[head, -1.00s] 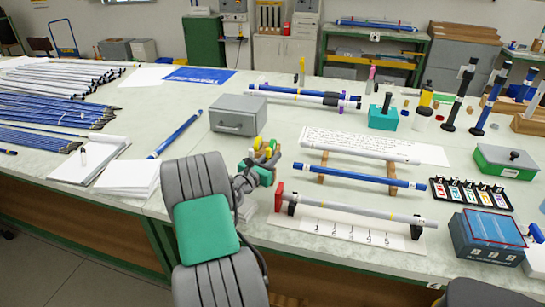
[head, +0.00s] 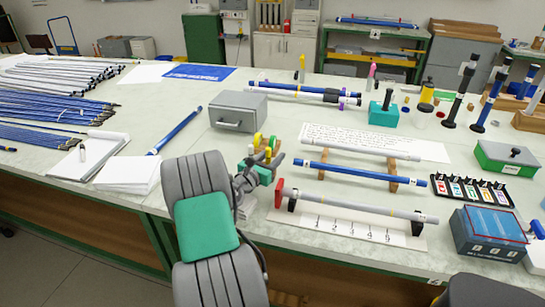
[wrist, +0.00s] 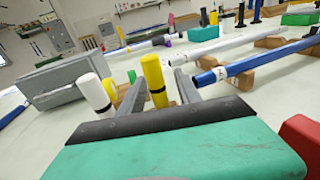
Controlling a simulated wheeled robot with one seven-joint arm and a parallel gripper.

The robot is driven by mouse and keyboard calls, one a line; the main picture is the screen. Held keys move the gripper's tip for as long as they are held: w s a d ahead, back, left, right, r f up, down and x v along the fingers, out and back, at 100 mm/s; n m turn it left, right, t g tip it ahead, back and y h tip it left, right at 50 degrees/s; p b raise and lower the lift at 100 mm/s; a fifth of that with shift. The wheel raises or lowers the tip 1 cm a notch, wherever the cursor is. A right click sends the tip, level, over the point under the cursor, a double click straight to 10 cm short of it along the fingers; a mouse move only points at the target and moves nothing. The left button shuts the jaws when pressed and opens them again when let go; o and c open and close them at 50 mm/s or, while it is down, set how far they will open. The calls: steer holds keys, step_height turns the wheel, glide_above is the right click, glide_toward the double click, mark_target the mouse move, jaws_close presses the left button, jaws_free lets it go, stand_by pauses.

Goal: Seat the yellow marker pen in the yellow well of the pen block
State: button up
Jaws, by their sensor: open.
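My gripper (head: 271,163) is open at the middle of the bench, left of the rods. In the wrist view its two fingers (wrist: 160,90) reach forward with a yellow pen with a black band (wrist: 155,80) between them, apparently ungripped. This pen stands nearly upright. A white pen (wrist: 95,90), a green pen (wrist: 132,77) and another yellow piece (wrist: 108,88) stand to its left. In the head view a yellow top (head: 257,140) and a green top (head: 272,143) show beyond my gripper. The block under these pens and its yellow well are mostly hidden, and I cannot make the well out.
A grey metal box (head: 238,110) stands behind and left of my gripper. A blue rod (head: 345,173) and a grey rod (head: 350,205) with a red end lie on supports to the right. A teal block (head: 383,114) is further back.

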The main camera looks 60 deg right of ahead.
mark_target(267, 161)
steer(key=a, duration=0.7)
steer(key=shift+w+a+r, duration=0.15)
steer(key=shift+w+a, duration=0.25)
